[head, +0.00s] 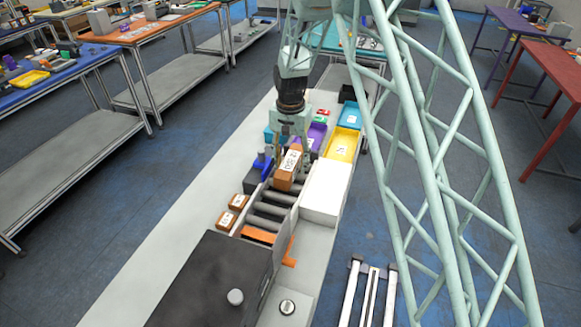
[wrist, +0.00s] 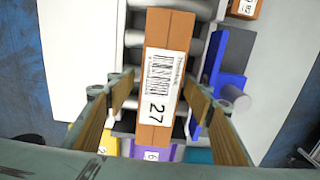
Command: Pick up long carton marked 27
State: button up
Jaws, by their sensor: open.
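The long carton marked 27 (wrist: 165,80) is brown with a white barcode label facing up. In the head view the long carton (head: 288,170) stands or lies at the far end of the roller strip, below my gripper. My gripper (wrist: 158,97) is open, with one finger on each side of the carton in the wrist view. A gap shows on the left side; on the right the finger is close to the carton and I cannot tell whether it touches. In the head view my gripper (head: 289,148) is partly merged with the carton's top end.
Rollers (head: 268,209) run under and before the carton. Two small brown cartons (head: 232,209) lie to the left. A white box (head: 325,190) stands to the right. A yellow tray (head: 342,145), a purple tray (head: 316,135) and a blue bracket (wrist: 228,90) are close by.

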aim_at(291, 160)
dwell(0.5)
jog(key=c, duration=1.3)
jog(key=shift+o, duration=0.2)
jog(key=shift+r+p, duration=0.4)
jog(key=shift+r, duration=4.65)
